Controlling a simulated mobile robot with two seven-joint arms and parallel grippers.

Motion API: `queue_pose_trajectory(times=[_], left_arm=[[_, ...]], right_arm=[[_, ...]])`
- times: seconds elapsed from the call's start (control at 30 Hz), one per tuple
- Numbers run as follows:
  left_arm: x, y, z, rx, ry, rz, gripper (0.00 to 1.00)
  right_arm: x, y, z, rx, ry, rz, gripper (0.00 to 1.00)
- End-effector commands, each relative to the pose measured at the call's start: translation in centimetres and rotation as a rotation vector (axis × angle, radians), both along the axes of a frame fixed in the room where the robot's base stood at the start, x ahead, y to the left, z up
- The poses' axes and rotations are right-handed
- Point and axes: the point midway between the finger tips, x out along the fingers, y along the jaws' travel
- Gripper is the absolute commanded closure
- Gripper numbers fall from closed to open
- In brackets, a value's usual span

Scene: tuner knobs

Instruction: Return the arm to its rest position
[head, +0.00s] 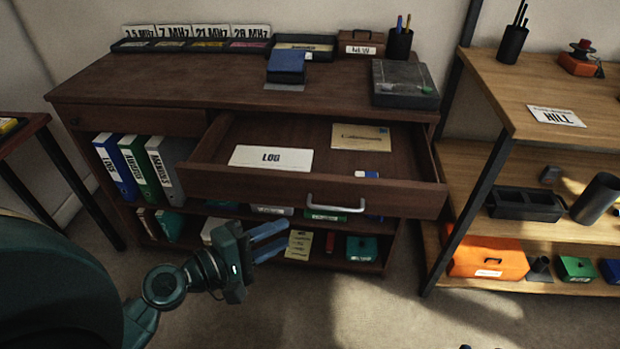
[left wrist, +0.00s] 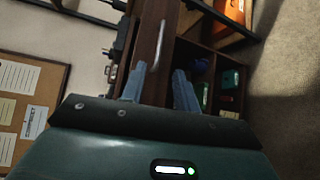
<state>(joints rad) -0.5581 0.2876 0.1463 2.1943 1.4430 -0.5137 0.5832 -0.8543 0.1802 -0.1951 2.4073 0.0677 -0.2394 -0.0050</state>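My left gripper (head: 284,237) is in front of the wooden desk, below the open drawer (head: 215,180) and left of its metal handle (head: 336,207). Its two blue-grey fingers are apart with nothing between them. In the left wrist view the fingers of the left gripper (left wrist: 160,78) are also spread and empty, with the handle (left wrist: 157,45) beyond them. My left arm reaches in from the lower left, bent at the wrist. My right gripper cannot be made out; only tiny dark bits show at the bottom edge of the head view.
The drawer juts out, holding a LOG sheet (head: 270,158) and an envelope (head: 361,137). Binders (head: 139,168) and small boxes fill the shelves below. A side table (head: 22,138) stands left, and a wooden shelf unit (head: 500,85) right. The floor in front is clear.

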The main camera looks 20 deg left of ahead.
Motion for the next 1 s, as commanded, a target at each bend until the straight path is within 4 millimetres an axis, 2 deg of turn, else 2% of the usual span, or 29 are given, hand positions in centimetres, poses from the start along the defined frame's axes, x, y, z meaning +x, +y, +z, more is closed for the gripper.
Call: queue_pose_trajectory(times=[0.17,0.27,0.4,0.53,0.7,0.87,0.9,1.0], left_arm=[[-0.1,-0.2,-0.2,0.020,-0.003,-0.001,0.69],[-0.8,-0.8,-1.1,0.128,-0.021,-0.004,0.69],[-2.6,-2.4,-2.7,0.446,-0.100,-0.029,0.69],[-4.5,-3.9,-3.4,0.800,-0.218,-0.070,0.69],[-6.4,-5.6,-2.7,1.179,-0.379,-0.121,0.69],[-7.8,-7.0,-1.3,1.479,-0.525,-0.163,0.69],[-7.7,-7.1,0.0,1.504,-0.528,-0.177,0.69],[-7.4,-7.2,0.9,1.510,-0.490,-0.220,0.69]], right_arm=[[-0.1,0.2,-0.5,0.003,0.012,0.004,0.64],[0.0,0.2,-0.4,0.003,0.010,0.004,0.64],[0.0,0.2,-0.3,0.002,0.008,0.003,0.64],[0.0,0.2,-0.3,0.001,0.006,0.003,0.64],[0.0,0.1,-0.3,0.000,0.005,0.003,0.64],[0.0,0.1,-0.3,0.000,0.005,0.003,0.64],[0.1,0.2,1.0,-0.005,0.018,0.005,0.64],[0.4,0.4,1.9,-0.027,0.065,0.010,0.64]])
